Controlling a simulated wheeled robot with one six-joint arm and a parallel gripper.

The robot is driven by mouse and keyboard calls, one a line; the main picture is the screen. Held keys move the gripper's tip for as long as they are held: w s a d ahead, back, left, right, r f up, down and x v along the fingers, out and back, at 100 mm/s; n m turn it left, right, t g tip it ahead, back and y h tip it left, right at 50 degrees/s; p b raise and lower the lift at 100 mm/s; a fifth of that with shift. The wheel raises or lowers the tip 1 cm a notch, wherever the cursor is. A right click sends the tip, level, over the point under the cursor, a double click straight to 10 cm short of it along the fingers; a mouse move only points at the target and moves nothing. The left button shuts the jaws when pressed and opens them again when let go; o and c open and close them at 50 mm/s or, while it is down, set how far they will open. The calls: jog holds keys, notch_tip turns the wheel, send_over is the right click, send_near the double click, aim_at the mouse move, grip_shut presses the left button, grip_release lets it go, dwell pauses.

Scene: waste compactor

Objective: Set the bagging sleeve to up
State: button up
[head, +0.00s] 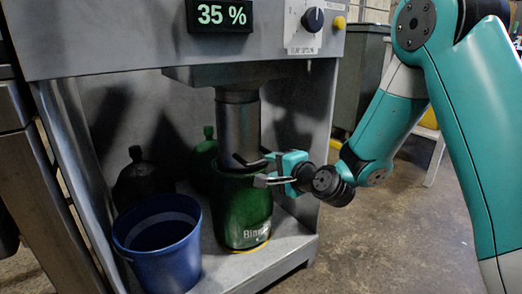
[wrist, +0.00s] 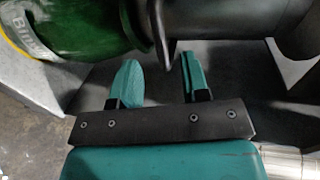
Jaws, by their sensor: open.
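The bagging sleeve (head: 238,125) is a dark grey upright cylinder under the machine's outlet, with its lower end at the mouth of a green bin (head: 243,210). In the wrist view the sleeve (wrist: 225,18) runs sideways across the top, with a pointed dark tab (wrist: 160,25) beside the bin's rim. My gripper (head: 262,170) is at the right of the sleeve's lower end, near the bin's rim. In the wrist view my gripper (wrist: 158,75) has its fingers apart with nothing between them; the tab lies beyond the fingertips. Whether the fingers touch anything cannot be told.
A blue bucket (head: 160,245) stands left of the green bin on the machine's base shelf. Dark and green bottles (head: 136,178) stand behind. A "35 %" display (head: 221,14) and a dark blue knob (head: 312,19) are above. The frame's right post (head: 321,120) is close to my wrist.

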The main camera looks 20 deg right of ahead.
aim_at(263, 162)
jog(key=p+x, duration=0.2)
jog(key=x, duration=0.4)
jog(key=shift+w+a+p, duration=0.1)
jog(key=shift+w+p, duration=0.15)
jog(key=shift+p, duration=0.15)
grip_shut()
